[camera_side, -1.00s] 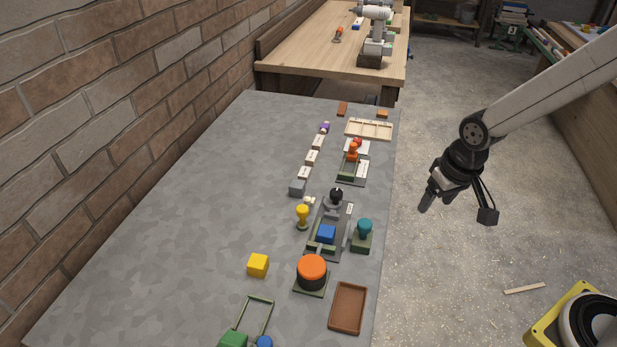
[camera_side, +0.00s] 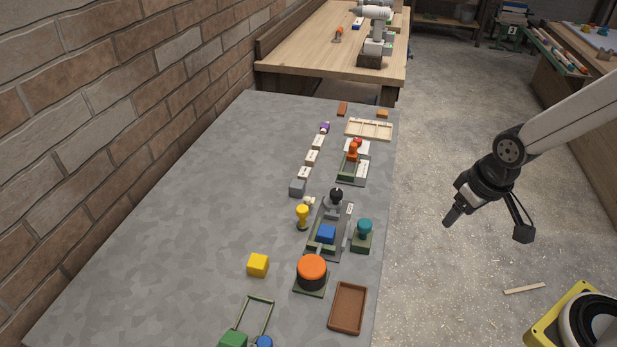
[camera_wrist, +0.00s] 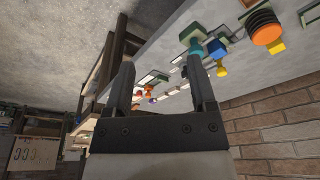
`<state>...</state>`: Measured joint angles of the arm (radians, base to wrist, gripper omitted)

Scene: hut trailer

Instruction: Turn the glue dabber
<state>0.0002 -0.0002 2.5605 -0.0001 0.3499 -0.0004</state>
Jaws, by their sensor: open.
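I cannot tell for sure which piece is the glue dabber. A yellow knob-topped piece (camera_side: 302,216) stands upright on the grey table, left of a dark fixture holding a blue block (camera_side: 325,233). A teal knob-topped piece (camera_side: 364,230) stands on a green base right of that fixture. Both show in the wrist view, the yellow one (camera_wrist: 221,69) and the teal one (camera_wrist: 188,34). My gripper (camera_side: 452,217) hangs over the floor, right of the table and apart from everything. In the wrist view its two fingers (camera_wrist: 158,62) are spread with nothing held between them.
An orange-topped black cylinder (camera_side: 312,270), a brown tray (camera_side: 348,307) and a yellow cube (camera_side: 258,265) sit nearer the front. An orange-handled piece (camera_side: 353,150) and a wooden frame (camera_side: 369,129) stand farther back. The table's left side is clear.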

